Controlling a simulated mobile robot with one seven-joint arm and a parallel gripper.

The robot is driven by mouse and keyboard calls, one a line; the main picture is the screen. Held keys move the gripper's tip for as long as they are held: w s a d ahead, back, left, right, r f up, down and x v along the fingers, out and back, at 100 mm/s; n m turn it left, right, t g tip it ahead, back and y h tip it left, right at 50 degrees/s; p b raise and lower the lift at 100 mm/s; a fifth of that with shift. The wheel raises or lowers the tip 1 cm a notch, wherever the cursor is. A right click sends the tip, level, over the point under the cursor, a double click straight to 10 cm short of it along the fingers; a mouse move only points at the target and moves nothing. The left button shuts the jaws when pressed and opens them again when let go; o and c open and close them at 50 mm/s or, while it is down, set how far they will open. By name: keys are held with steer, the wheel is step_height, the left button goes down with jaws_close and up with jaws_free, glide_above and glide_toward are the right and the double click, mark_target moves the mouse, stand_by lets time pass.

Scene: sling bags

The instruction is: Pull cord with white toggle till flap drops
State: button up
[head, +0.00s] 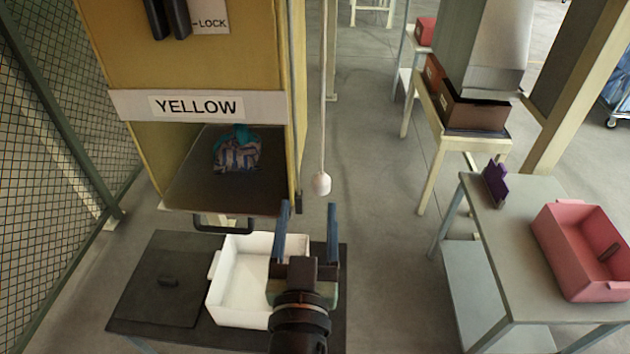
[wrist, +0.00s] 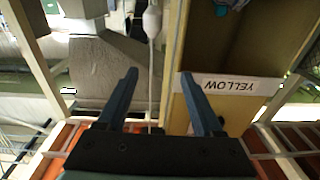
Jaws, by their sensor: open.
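A thin pale cord (head: 324,110) hangs down right of the yellow cabinet and ends in a white toggle (head: 321,184). The toggle also shows in the wrist view (wrist: 152,22), beyond the fingertips and between their lines. My gripper (head: 308,206) is open and empty, its two blue fingers pointing toward the toggle without touching it. The yellow cabinet (head: 110,60) carries a "YELLOW" label (head: 196,105). Below the label is an open compartment with a dark floor (head: 190,185), where a blue and purple patterned bag (head: 237,152) lies. I cannot tell which panel is the flap.
A white tray (head: 218,290) stands on a dark table (head: 130,300) below the compartment, partly behind my gripper. At right a grey table (head: 500,240) bears a pink bin (head: 565,250) and a purple item (head: 495,184). Wire mesh fencing (head: 40,150) stands at left. Floor is clear right of the cord.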

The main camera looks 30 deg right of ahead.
glide_toward(321, 189)
steer(key=shift+g, duration=0.3)
steer(key=p+x, duration=0.2)
steer(key=x, duration=0.3)
steer(key=p+x, duration=0.2)
steer(key=x, duration=0.4)
steer(key=shift+w+d+r, duration=0.1)
steer(key=shift+w+r, duration=0.15)
steer(key=shift+w, duration=0.05)
jaws_close()
stand_by(0.8)
